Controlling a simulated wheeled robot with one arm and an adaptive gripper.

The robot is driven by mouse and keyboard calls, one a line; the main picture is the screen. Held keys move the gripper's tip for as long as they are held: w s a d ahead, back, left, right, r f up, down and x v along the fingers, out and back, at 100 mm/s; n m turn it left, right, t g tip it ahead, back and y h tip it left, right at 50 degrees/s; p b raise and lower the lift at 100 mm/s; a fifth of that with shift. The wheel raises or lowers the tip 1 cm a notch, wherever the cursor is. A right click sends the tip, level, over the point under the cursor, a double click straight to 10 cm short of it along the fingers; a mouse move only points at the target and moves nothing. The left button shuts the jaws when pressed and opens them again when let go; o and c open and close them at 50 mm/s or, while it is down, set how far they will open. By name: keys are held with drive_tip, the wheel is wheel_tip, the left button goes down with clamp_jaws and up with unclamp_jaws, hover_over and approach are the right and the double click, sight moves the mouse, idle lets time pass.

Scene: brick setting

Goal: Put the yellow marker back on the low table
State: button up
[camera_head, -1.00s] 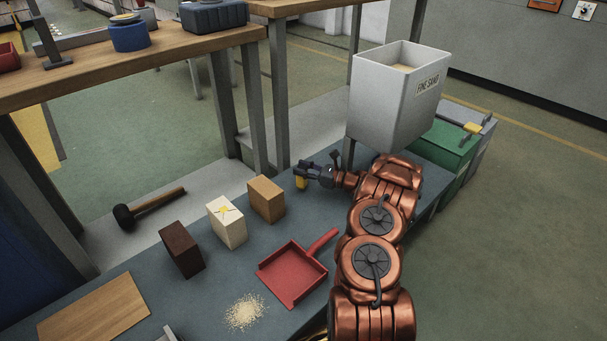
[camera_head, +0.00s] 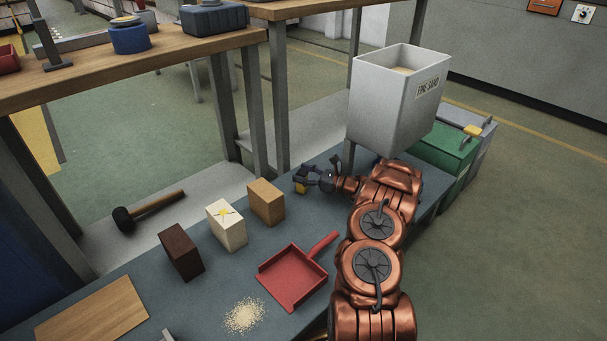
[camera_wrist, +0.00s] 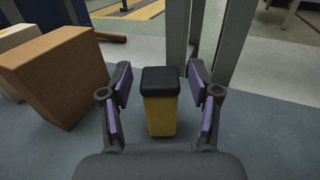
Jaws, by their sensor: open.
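The yellow marker (camera_wrist: 160,108) is a yellow block with a black cap. In the wrist view it stands upright on the blue-grey low table (camera_wrist: 80,155), between my spread fingers, with a gap on each side. In the head view a small part of the marker (camera_head: 300,189) shows at the fingertips, partly hidden by the gripper. My gripper (camera_wrist: 160,95) is open around the marker. In the head view my gripper (camera_head: 312,180) is low over the far part of the low table (camera_head: 215,285).
Brown, cream and tan blocks (camera_head: 266,201) stand left of my gripper. A red dustpan (camera_head: 293,276) and a sand pile (camera_head: 244,315) lie nearer. A grey sand bin (camera_head: 385,110) stands behind my arm. A table leg (camera_wrist: 232,45) rises beyond the marker.

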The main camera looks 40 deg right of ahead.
drive_tip(key=shift+r, duration=0.2)
drive_tip(key=p+v, duration=0.4)
drive_tip(key=v, duration=0.7)
drive_tip(key=shift+s+d, duration=0.25)
drive_tip(key=shift+s, duration=0.2)
drive_tip(key=shift+d, duration=0.1)
